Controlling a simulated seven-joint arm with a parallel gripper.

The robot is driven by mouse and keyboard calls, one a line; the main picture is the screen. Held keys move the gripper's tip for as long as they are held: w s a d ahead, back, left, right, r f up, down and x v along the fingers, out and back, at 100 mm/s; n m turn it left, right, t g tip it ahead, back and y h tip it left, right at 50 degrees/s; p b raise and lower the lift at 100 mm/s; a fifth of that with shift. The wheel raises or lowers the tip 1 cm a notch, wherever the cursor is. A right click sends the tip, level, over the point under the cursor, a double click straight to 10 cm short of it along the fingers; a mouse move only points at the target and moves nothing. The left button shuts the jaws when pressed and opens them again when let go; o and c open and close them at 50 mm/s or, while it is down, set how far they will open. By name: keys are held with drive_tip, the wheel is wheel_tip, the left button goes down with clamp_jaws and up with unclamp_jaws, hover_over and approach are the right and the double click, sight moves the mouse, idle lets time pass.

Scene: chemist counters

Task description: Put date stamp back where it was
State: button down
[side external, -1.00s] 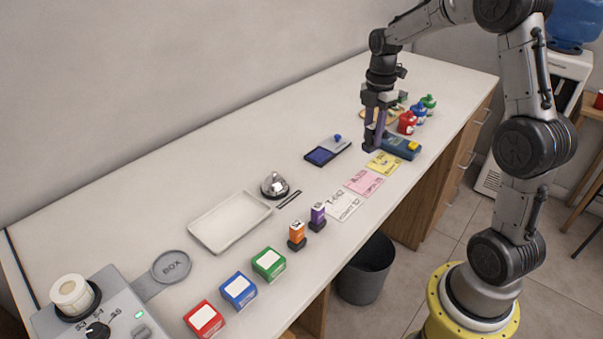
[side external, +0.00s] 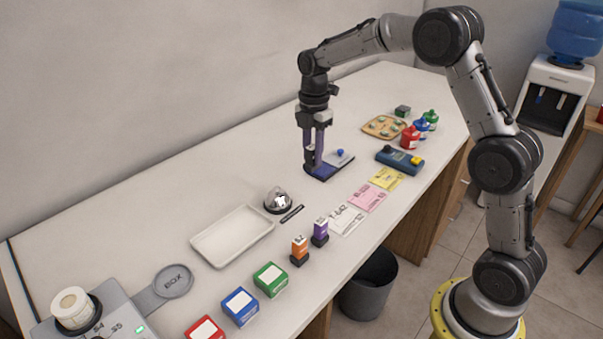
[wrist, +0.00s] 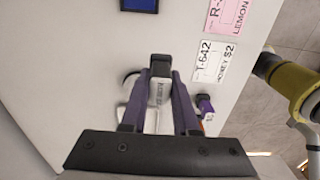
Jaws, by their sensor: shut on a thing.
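My gripper (side external: 314,164) is shut on the date stamp (wrist: 160,92), a pale grey body with a dark end between the purple fingers in the wrist view. In the side view the stamp's dark lower end shows at the fingertips. It is in front of the open ink pad (side external: 322,174) and hides part of it; I cannot tell whether they touch. The ink pad's blue face also shows at the top of the wrist view (wrist: 140,4). A small dark strip (side external: 292,214) lies beside the bell (side external: 278,202).
An empty white tray (side external: 205,250) is left of the bell. Orange (side external: 299,250) and purple (side external: 320,232) stamps stand near the front edge, beside white, pink and yellow cards (side external: 367,198). A blue device (side external: 400,162) and coloured bottles (side external: 411,137) are at the right.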

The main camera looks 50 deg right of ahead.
drive_tip(key=w+f, duration=0.4)
drive_tip(key=f, duration=0.1)
drive_tip(key=shift+w+d+f, duration=0.15)
drive_tip(key=shift+d+f, duration=0.05)
drive_tip(key=shift+d, duration=0.2)
drive_tip(key=shift+f, duration=1.55)
drive_tip(key=shift+f, duration=0.1)
drive_tip(key=c, duration=0.7)
unclamp_jaws()
drive_tip(key=shift+o, duration=0.2)
